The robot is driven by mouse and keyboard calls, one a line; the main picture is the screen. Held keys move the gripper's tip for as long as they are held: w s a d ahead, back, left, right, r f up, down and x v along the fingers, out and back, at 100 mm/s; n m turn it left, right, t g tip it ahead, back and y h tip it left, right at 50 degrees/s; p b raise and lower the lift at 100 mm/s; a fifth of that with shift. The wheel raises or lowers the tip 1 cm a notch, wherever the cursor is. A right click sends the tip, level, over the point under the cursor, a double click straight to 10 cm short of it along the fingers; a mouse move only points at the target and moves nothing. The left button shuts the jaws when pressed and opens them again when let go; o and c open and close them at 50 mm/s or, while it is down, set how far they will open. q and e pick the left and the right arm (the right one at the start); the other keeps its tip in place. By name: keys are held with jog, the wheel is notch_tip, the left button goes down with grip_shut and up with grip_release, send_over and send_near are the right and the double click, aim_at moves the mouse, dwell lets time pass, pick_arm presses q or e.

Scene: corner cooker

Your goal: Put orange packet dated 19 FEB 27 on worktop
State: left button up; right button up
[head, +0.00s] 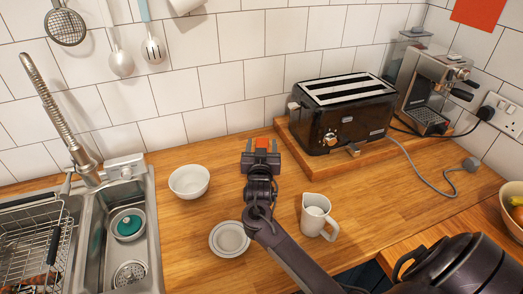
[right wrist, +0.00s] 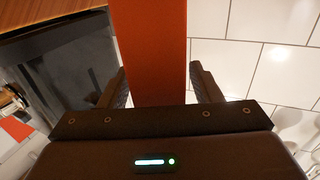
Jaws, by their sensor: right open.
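My right gripper (head: 261,150) is over the wooden worktop (head: 185,225), near the tiled back wall. An orange packet (head: 263,143) shows as a small patch between its fingertips. In the right wrist view the orange packet (right wrist: 158,45) runs as a broad upright band between the two open fingers (right wrist: 160,85), with a slight gap visible on each side. No date can be read on it. Whether its lower end rests on the worktop is hidden by the gripper. My left gripper is not in view.
A black toaster (head: 345,120) on a wooden board stands right of the gripper. A white bowl (head: 189,182), a small plate (head: 230,239) and a white jug (head: 316,214) stand on the worktop. The sink (head: 125,235) is left. A coffee machine (head: 425,95) stands back right.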

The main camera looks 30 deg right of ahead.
jog(key=b+v, duration=0.2)
jog(key=v, duration=1)
jog(key=shift+b, duration=0.3)
jog(key=shift+r, duration=0.1)
